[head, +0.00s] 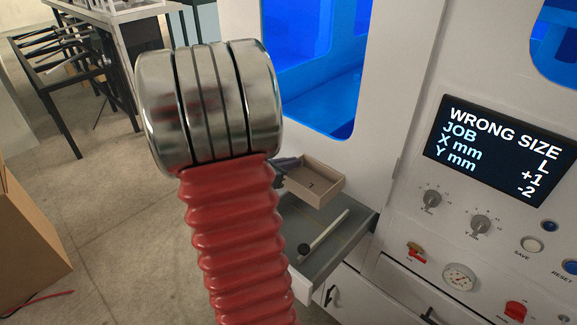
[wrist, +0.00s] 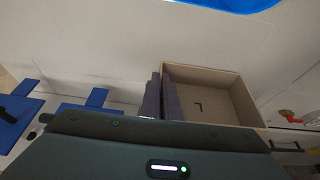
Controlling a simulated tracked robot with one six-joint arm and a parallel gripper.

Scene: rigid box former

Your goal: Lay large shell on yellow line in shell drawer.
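The large shell (head: 327,190) is a shallow, open, tan box with a dark L mark on its inside floor. It also shows in the wrist view (wrist: 225,98). My gripper (wrist: 161,88) has its two dark fingers on either side of the shell's left wall and is shut on it. In the head view my gripper (head: 285,164) is partly hidden behind my arm. The shell hangs over the back part of the open grey shell drawer (head: 345,247). The yellow line is not visible.
A light rod with a dark knob (head: 323,233) lies across the drawer. The machine's screen (head: 500,149) reads WRONG SIZE, JOB L, X +1, Y -2. Knobs (head: 480,225) and a gauge (head: 459,278) are on the right. A cardboard box (head: 28,240) stands at the left.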

